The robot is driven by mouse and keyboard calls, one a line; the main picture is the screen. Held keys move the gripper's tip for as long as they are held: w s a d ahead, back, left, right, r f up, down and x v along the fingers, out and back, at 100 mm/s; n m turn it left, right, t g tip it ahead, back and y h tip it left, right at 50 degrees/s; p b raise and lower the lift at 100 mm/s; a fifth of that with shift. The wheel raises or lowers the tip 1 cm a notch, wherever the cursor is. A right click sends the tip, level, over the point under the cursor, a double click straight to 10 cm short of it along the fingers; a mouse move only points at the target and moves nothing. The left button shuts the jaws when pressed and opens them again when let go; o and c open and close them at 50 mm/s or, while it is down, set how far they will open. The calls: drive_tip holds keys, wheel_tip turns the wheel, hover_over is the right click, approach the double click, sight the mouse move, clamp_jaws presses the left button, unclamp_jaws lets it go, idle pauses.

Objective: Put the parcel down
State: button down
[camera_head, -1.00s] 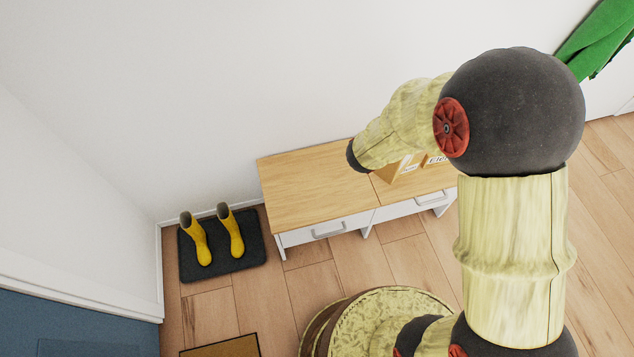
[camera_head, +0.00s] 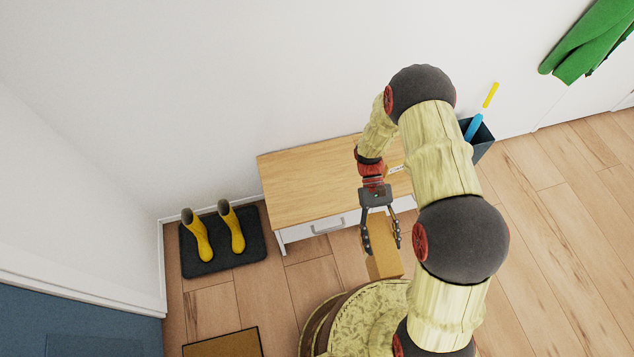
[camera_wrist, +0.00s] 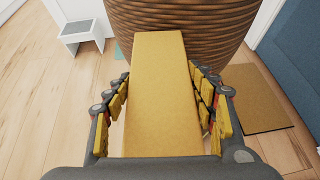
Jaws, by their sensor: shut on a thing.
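The parcel (camera_head: 383,262) is a plain tan-brown box. My gripper (camera_head: 382,244) is shut on it, one finger along each side. The parcel hangs in front of the bench, toward me, above the wooden floor. In the wrist view the parcel (camera_wrist: 160,85) fills the middle and points away between the fingers (camera_wrist: 161,100). Its underside is hidden, and its height above the floor is hard to tell.
The bench (camera_head: 305,185) has a clear wooden top at left; a labelled item (camera_head: 396,168) there is mostly hidden by my arm. Yellow boots (camera_head: 236,230) stand on a dark mat. A brown doormat (camera_head: 222,345) lies front left. A dark bin (camera_head: 483,143) stands right of the bench. Floor at right is clear.

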drive_tip(key=w+a+m+t+y+p, duration=0.1)
drive_tip(key=w+a+m+t+y, duration=0.15)
drive_tip(key=a+m+y, duration=0.45)
drive_tip(key=w+a+m+t+y, duration=0.25)
drive_tip(key=a+m+y, duration=0.35)
drive_tip(key=a, duration=0.3)
drive_tip(key=w+f+m+t+p, duration=0.1)
drive_tip(key=w+f+m+t, duration=0.1)
drive_tip(key=w+m+t, duration=1.35)
drive_tip(key=w+a+f+n+g+b, duration=0.1)
drive_tip(key=w+f+b, duration=0.2)
drive_tip(key=w+f, duration=0.3)
drive_tip(key=w+a+f+n+g+b, duration=0.1)
drive_tip(key=w+a+f+b, duration=0.1)
drive_tip(key=w+f, duration=0.5)
drive_tip(key=shift+w+a+f+b, duration=0.25)
drive_tip(key=shift+w+b, duration=0.35)
drive_tip(key=shift+w, duration=1)
